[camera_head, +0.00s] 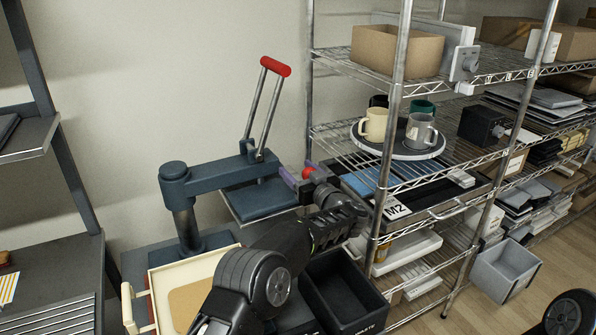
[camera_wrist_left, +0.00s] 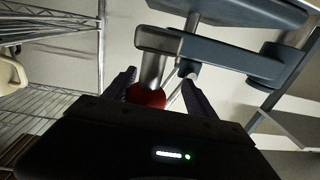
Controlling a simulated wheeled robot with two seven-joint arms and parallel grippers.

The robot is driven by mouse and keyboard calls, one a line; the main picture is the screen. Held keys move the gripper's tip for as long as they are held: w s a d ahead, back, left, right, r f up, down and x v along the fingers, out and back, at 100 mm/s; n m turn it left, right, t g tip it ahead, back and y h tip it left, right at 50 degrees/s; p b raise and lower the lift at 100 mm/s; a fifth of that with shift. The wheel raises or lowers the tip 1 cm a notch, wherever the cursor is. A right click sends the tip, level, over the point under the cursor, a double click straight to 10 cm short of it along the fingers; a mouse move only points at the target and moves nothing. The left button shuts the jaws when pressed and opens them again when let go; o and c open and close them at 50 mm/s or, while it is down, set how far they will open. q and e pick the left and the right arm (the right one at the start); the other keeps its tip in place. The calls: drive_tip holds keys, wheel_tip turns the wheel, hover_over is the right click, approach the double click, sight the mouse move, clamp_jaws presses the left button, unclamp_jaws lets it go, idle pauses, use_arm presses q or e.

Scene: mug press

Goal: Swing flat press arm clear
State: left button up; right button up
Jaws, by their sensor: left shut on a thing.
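The press has a dark blue swing arm (camera_head: 215,177) on an upright column (camera_head: 186,222) at its left. A flat blue press plate (camera_head: 262,199) hangs under the arm's right end. A lever with a red grip (camera_head: 276,66) stands up above it. My left gripper (camera_head: 299,176) is shut on a red knob (camera_head: 308,172) at the right end of the press. In the left wrist view, the red knob (camera_wrist_left: 146,96) sits between the fingers of my left gripper (camera_wrist_left: 160,84), at the end of a metal stem. My right gripper is not in view.
A wire shelf rack close on the right holds a round tray (camera_head: 368,148) with several mugs and a panel marked M2 (camera_head: 397,209). A cream drawer (camera_head: 160,310) and a black bin (camera_head: 345,290) lie below the press. Another shelf stands left.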

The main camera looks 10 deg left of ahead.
use_arm(q)
drive_tip(key=b+v, duration=0.1)
drive_tip(key=v, duration=0.6)
drive_tip(key=shift+s+d+b, duration=0.15)
drive_tip(key=shift+s+b, duration=0.05)
drive_tip(key=shift+b, duration=0.1)
